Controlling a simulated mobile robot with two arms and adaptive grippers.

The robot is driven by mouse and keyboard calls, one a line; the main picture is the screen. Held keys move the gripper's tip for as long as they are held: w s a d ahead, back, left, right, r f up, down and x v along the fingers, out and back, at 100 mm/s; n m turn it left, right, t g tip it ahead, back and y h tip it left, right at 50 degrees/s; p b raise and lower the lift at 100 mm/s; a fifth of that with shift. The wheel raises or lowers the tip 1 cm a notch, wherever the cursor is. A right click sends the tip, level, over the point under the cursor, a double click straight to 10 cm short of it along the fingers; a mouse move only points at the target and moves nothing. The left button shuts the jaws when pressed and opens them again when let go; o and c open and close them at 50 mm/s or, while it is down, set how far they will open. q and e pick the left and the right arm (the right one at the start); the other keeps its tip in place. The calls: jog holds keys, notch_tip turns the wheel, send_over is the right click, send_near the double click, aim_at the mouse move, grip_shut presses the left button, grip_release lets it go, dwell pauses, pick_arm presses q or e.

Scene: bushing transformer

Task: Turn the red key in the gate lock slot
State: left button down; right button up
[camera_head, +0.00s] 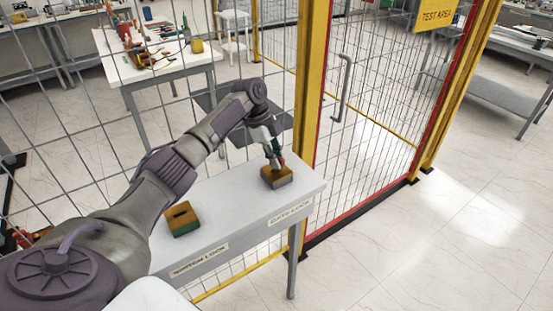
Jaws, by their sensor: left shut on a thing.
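The gate lock (279,182) is a small block with a yellow-brown top and grey lower part, on the white table above the "GATE LOCK" label (290,211). My left gripper (276,160) points down right over it and is shut on the red key (282,160). Only a small bit of red shows at the fingertips. The key appears to be at the slot, but the fingers hide the slot and I cannot tell how deep it sits or which way it is turned. My right gripper is out of view.
A mesh fence with a yellow post (309,80) and red-framed gate (375,100) stands close behind. A tool table (165,62) is beyond it.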

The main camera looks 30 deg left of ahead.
pick_arm(q)
jog(key=shift+f+m+g+b, duration=0.1)
jog(key=shift+m+g+b, duration=0.8)
jog(key=shift+m+b, duration=1.25)
jog(key=c, duration=1.6)
grip_release()
jog(key=shift+m, duration=0.35)
jog(key=o, duration=0.5)
jog(key=shift+p, duration=0.3)
jog(key=shift+o, duration=0.2)
notch_tip(320, 180, up, 10)
jog(key=shift+r, duration=0.15)
